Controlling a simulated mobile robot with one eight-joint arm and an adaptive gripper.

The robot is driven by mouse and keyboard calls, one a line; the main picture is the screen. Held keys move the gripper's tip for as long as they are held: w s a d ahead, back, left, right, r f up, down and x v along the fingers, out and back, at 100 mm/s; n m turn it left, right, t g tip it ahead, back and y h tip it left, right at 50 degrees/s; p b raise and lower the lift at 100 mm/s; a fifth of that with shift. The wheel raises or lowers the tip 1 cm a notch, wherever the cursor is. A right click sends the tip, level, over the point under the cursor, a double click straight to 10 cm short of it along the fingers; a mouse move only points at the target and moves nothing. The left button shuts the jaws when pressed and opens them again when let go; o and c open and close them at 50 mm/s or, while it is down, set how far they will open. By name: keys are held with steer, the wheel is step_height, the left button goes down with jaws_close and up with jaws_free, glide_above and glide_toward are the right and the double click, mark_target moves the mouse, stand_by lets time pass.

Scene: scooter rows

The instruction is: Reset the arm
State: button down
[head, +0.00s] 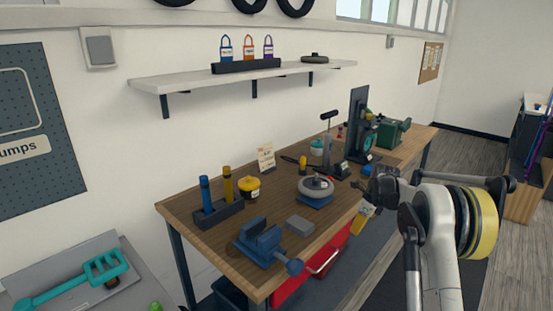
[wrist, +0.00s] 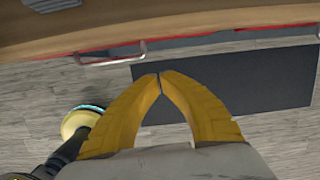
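My arm stands at the right of the head view, in front of the workbench (head: 255,205). My gripper (head: 362,216) has yellow fingers and hangs off the bench's front edge, pointing downward. In the wrist view the two yellow fingertips (wrist: 159,76) meet at their tips, with nothing visible between them. Below the fingers are the floor and a dark mat (wrist: 240,82). Nothing touches the fingers in either view.
On the bench are a blue vise (head: 262,243), a grey block (head: 300,224), a round grey part (head: 316,186) and a green machine (head: 390,134). A red drawer front (head: 325,262) with a metal handle sits under the bench. A shelf (head: 190,80) hangs above.

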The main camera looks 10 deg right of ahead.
steer(key=s+a+r+n+t+h, duration=0.1)
steer(key=s+a+r+n, duration=0.55)
steer(key=s+r, duration=0.3)
steer(key=s+a+r+n+t, duration=0.1)
steer(key=s+a+r+n, duration=0.55)
steer(key=s+r, duration=0.35)
steer(key=s+a+f+n+t, duration=0.1)
steer(key=s+a+n, duration=0.1)
steer(key=s+n, duration=0.5)
steer(key=s+a+f+n+t, duration=0.1)
steer(key=s+n, duration=0.6)
steer(key=s, duration=0.7)
steer(key=shift+s+a+f+t+h, duration=0.25)
steer(key=shift+a+t+h, duration=0.2)
steer(key=shift+a, duration=0.7)
